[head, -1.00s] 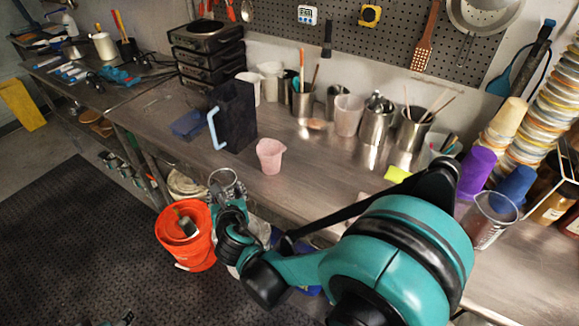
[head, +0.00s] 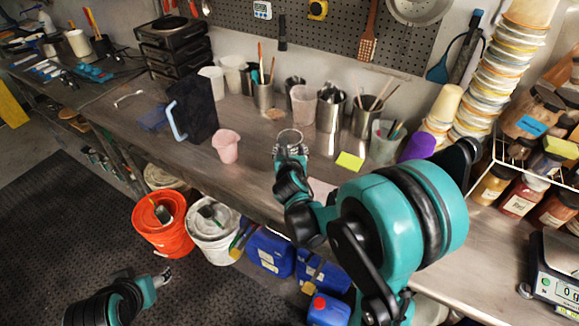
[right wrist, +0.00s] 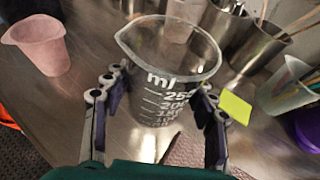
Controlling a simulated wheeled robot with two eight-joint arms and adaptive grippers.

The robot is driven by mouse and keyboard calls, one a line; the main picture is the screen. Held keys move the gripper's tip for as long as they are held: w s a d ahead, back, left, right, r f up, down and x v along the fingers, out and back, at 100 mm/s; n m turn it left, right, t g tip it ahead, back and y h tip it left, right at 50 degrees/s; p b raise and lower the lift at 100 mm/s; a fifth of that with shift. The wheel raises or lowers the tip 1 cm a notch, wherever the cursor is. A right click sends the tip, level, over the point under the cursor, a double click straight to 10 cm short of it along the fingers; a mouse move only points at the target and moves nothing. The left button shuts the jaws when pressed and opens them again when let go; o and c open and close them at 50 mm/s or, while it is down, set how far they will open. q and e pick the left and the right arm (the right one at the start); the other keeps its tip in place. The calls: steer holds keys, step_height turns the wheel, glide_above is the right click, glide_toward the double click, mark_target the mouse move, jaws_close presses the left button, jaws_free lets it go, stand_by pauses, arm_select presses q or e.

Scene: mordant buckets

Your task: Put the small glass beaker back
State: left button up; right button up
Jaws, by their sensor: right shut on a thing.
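The small clear glass beaker (right wrist: 165,85) with white volume marks is upright between the two fingers of my right gripper (right wrist: 158,100), which is shut on it. In the head view the beaker (head: 291,137) shows over the front part of the steel bench, right of a pink plastic beaker. I cannot tell whether its base touches the bench. My left gripper (head: 164,277) is at the lower left of the head view, low over the floor and away from the bench. Its fingers are too small to read.
The pink beaker (head: 227,146) and a dark pitcher (head: 193,108) stand left of the glass one. Steel tool cups (head: 330,108) line the back. A yellow sticky note (head: 349,161) lies to the right. An orange bucket (head: 163,226) stands on the floor by the bench.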

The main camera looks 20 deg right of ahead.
steer(key=shift+d, duration=0.4)
steer(key=w+a+f+b, duration=0.1)
steer(key=w+a+f, duration=0.1)
steer(key=w, duration=0.1)
steer(key=w+a+f+b, duration=0.1)
steer(key=w+f, duration=0.1)
steer(key=w, duration=0.1)
steer(key=w+a+f+b, duration=0.2)
steer(key=w+f, duration=0.1)
steer(key=w, duration=0.1)
steer(key=shift+a+f, duration=0.1)
steer(key=shift+a, duration=0.2)
steer(key=shift+f+b, duration=0.85)
steer(key=shift+f, duration=1.05)
steer(key=shift+s, duration=0.1)
steer(key=shift+f, duration=0.1)
steer(key=o, duration=1.4)
